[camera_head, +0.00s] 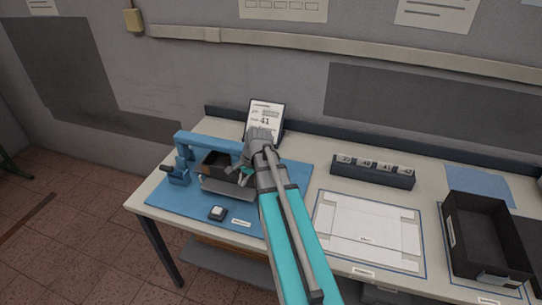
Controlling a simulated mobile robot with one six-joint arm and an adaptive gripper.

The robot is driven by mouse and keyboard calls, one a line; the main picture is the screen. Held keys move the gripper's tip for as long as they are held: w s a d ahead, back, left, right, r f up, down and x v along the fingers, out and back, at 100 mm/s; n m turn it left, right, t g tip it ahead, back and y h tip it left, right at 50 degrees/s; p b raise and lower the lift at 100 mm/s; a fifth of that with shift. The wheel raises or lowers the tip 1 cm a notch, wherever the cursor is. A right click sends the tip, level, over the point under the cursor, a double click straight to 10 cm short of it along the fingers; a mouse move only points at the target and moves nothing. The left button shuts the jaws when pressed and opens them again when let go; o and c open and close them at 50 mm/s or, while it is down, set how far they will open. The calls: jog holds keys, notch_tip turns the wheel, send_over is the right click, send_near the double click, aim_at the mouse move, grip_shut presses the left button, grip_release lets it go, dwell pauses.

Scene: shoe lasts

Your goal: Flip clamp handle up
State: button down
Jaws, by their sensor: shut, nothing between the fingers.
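A blue fixture (205,139) stands on a blue mat (165,196) at the left of the table. At its left end is a small blue clamp part (179,177) with a dark handle-like end (167,168) that points left; its exact tilt is too small to tell. A dark block (214,164) sits inside the fixture above a grey plate. My gripper (236,175) is shut and empty, at the right side of the dark block, apart from the dark handle-like end. My wrist hides the fixture's right end, and whether the fingers touch the fixture cannot be told.
A card reading 41 (263,116) stands behind my wrist. A small white-topped button box (217,213) is on the mat's front. To the right are a dark number rack (372,172), a white sheet (368,230) and a black open box (485,240). The mat's front left is clear.

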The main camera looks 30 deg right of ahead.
jog(key=d+r+m+t, duration=0.1)
jog(key=d+m, duration=0.6)
jog(key=d, duration=0.4)
jog(key=w+d+r+m+t+y, duration=0.1)
jog(key=d+m+t, duration=0.1)
jog(key=d+m, duration=0.5)
jog(key=d, duration=0.4)
jog(key=shift+w+d+r+t, duration=0.15)
jog(key=shift+w+r+t, duration=0.1)
jog(key=shift+r+t, duration=0.05)
jog(key=shift+f, duration=0.1)
jog(key=shift+b+x, duration=4.05)
jog(key=shift+x, duration=1)
jog(key=shift+w+a+r+p, duration=0.25)
jog(key=shift+w+r+p, duration=0.05)
jog(key=shift+r+p, duration=0.3)
jog(key=shift+w+a+r+p, duration=0.3)
jog(key=shift+r+p, duration=0.25)
jog(key=shift+r, duration=0.1)
jog(key=shift+w+a+r+p, duration=0.25)
jog(key=shift+w+r+p, duration=0.1)
jog(key=shift+r+p, duration=0.25)
